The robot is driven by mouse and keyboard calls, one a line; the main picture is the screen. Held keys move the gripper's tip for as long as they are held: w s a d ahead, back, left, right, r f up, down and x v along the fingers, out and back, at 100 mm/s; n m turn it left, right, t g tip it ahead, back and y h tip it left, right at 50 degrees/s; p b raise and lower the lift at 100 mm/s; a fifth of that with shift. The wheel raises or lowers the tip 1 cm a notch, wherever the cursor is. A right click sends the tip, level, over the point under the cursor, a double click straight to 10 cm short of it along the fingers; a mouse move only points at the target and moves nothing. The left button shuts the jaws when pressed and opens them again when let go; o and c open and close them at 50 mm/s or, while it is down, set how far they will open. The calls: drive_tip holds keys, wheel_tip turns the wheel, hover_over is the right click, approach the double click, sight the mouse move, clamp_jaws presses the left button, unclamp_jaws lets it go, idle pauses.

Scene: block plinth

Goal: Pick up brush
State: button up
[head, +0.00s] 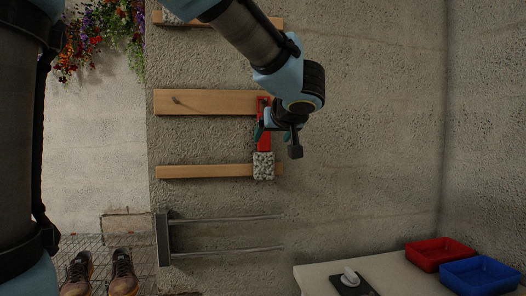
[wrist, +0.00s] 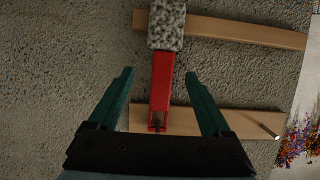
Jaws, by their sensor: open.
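A red bar (head: 263,138) with a hollow, open end joins a grey speckled block (head: 263,166); this may be the brush, but I cannot tell for sure. In the wrist view the red bar (wrist: 161,88) runs up the middle to the speckled block (wrist: 167,24). My gripper (head: 271,131) is over the red bar in the head view and hides part of it. In the wrist view my gripper (wrist: 158,76) is open, its green fingers spread on either side of the bar with gaps on both sides.
A wide wooden plank (head: 205,102) with a metal pin (head: 177,100) and a narrow plank (head: 203,171) lie near the bar. A pale table (head: 318,279) holds a red tray (head: 440,267), a blue tray (head: 482,288) and a white object (head: 349,277) on a black pad. Flowers (head: 95,35) are upper left.

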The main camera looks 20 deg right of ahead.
sight(265, 146)
drive_tip(key=x, duration=0.4)
drive_tip(key=shift+a+x, duration=0.15)
drive_tip(key=shift+x, duration=1.15)
drive_tip(key=shift+a+x, duration=0.15)
drive_tip(key=shift+x, duration=1.2)
drive_tip(key=c, duration=1.2)
drive_tip(key=shift+s, duration=0.1)
